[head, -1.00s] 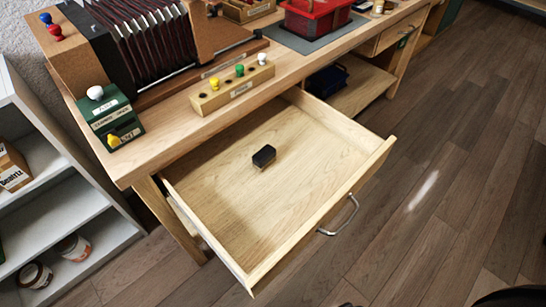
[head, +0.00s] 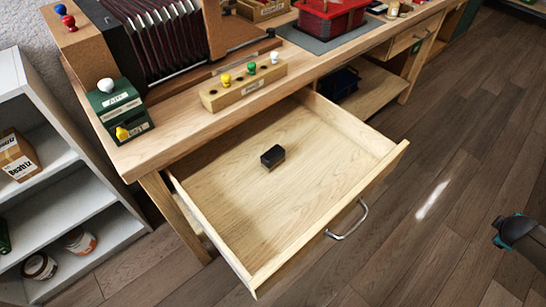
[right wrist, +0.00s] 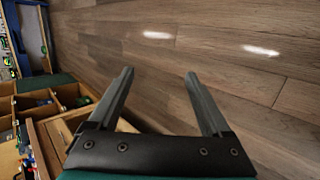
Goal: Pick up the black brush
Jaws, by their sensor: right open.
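The black brush (head: 272,156) is a small dark block lying on the floor of the open drawer (head: 300,218), a little toward the back of its middle. Nothing covers it. My right gripper shows in the right wrist view (right wrist: 160,88), with its two fingers apart and nothing between them, over bare wood floor. My left gripper is in neither view.
The drawer has raised walls and a metal handle (head: 348,220) on its front. The workbench (head: 165,147) above holds a wooden peg block (head: 243,86), a green box (head: 119,112) and a red container (head: 330,18). A grey shelf (head: 90,225) stands at left. Open floor lies right.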

